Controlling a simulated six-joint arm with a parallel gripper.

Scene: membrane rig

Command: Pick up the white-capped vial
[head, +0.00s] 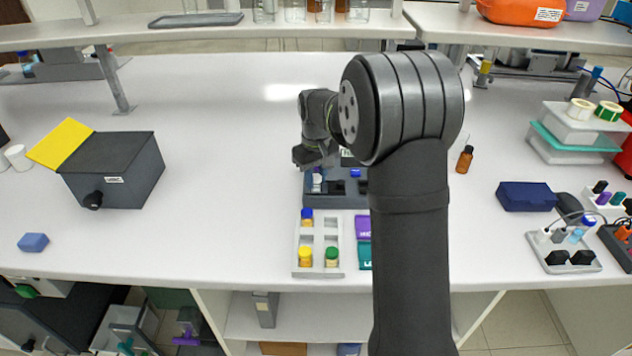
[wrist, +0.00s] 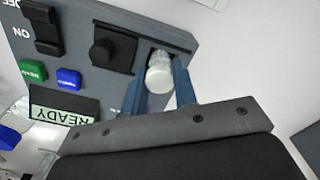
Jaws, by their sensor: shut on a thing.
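The white-capped vial (wrist: 159,74) shows in the wrist view, with its pale cap facing the camera. It sits at a slot near the corner of the dark grey rig (wrist: 75,25). My gripper (wrist: 163,86) is shut on it, with one blue finger on each side. The vial's lower part is hidden, so I cannot tell how deep it sits in the slot. In the head view my gripper (head: 317,168) is over the left part of the rig (head: 335,200), and my arm hides the rig's right side.
The rig has a READY display (wrist: 62,106), a green button (wrist: 32,69), a blue button (wrist: 68,77) and a black knob (wrist: 103,53). In front of it stands a pale rack (head: 319,270) with blue, yellow and green-capped vials. A brown bottle (head: 465,160) stands to the right.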

